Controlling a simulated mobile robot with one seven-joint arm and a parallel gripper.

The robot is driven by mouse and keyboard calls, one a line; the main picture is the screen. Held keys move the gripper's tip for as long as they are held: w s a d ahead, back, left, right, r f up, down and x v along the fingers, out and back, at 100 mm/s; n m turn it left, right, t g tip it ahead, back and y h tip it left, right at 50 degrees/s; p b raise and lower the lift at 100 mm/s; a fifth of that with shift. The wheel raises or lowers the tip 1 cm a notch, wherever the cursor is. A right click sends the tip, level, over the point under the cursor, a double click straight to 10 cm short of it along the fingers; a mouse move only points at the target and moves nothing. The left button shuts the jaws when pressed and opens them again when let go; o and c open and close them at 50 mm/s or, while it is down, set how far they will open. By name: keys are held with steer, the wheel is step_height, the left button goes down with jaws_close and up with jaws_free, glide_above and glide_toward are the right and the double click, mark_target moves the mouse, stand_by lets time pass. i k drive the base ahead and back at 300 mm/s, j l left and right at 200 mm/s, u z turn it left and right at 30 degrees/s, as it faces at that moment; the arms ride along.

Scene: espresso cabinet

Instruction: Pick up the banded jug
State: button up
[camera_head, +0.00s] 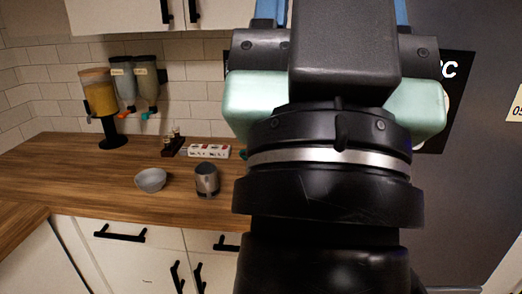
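The likely banded jug (206,178) is a small grey metal vessel with a darker band near its bottom. It stands upright on the wooden counter, left of my arm. My gripper (340,60) fills the right middle of the view, seen from behind, with mint-green side parts and a blue strip on each side at the top edge. It is much nearer the camera than the jug and apart from it. Its fingertips are out of view, so its opening and anything between the fingers are hidden.
A grey bowl (151,180) stands just left of the jug. Behind are a white box (209,151), small dark bottles (172,143) and a dispenser on a black stand (112,135). Wall dispensers (146,82) hang above. The counter's left part (70,175) is clear. My arm hides its right part.

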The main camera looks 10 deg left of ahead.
mark_target(207, 175)
steer(key=i+j+z, duration=0.2)
steer(key=i+j, duration=0.6)
steer(key=i+j+z, duration=0.2)
steer(key=i+j, duration=0.6)
steer(key=j, duration=0.1)
